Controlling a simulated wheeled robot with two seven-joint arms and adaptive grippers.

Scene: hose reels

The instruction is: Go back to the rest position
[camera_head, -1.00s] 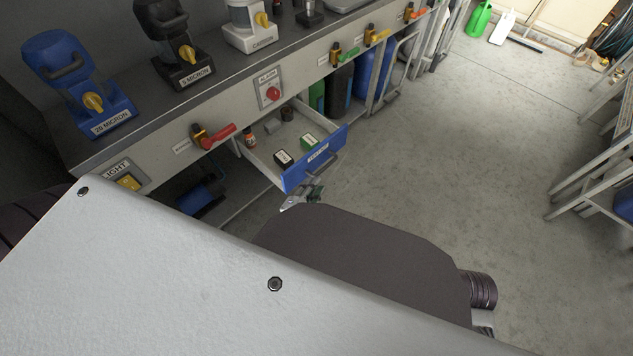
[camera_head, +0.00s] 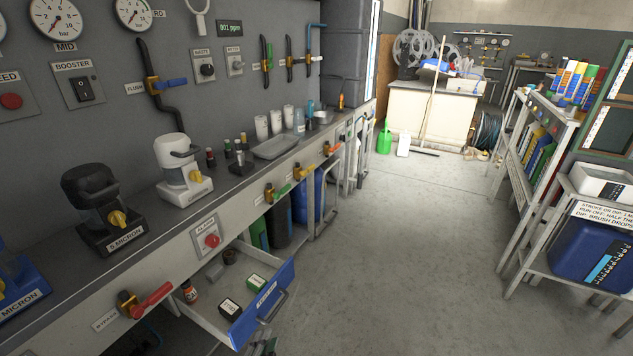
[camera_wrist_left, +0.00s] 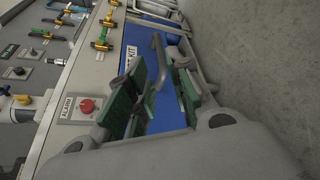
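My left gripper (camera_head: 262,347) is partly in view at the bottom of the head view, just below the handle of an open blue-fronted drawer (camera_head: 262,303). In the left wrist view its two green-padded fingers (camera_wrist_left: 158,100) are spread apart with nothing held between them. The drawer's grey handle (camera_wrist_left: 157,62) shows beyond and between the fingers. I cannot tell whether they touch it. My right gripper is not in view.
The drawer juts out from a long bench (camera_head: 185,232) and holds small boxes and bottles. A red alarm button (camera_head: 212,240) is above it. Shelves (camera_head: 540,170) and a blue container (camera_head: 590,255) stand at right. The floor (camera_head: 420,230) between is clear.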

